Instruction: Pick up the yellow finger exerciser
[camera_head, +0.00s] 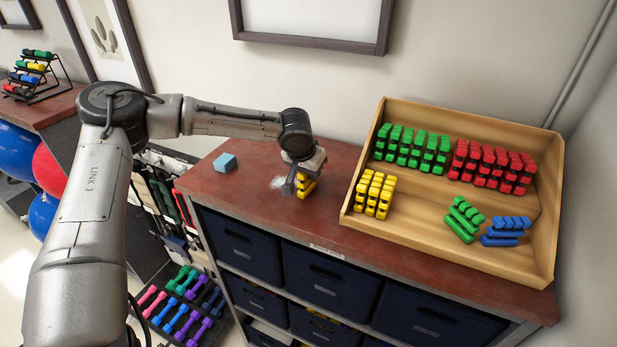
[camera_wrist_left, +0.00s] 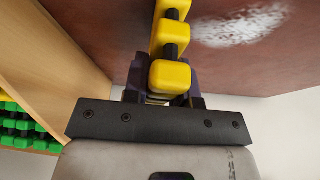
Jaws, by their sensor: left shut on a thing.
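A yellow finger exerciser (camera_head: 307,189) with black parts is at my left gripper (camera_head: 298,184), over the reddish-brown top of the cabinet. The left gripper is shut on it and hides part of it in the head view. In the left wrist view, the yellow finger exerciser (camera_wrist_left: 170,77) runs up from between the dark fingers (camera_wrist_left: 163,90). Whether its lower end touches the cabinet top cannot be told. My right gripper is in neither view.
A wooden tray (camera_head: 553,205) at the right holds green, red, yellow and blue exercisers. A blue block (camera_head: 224,162) and a whitish powdery patch (camera_head: 279,182) are on the cabinet top (camera_head: 240,192). Dark bins (camera_head: 325,277) fill the shelves below. A wall is behind.

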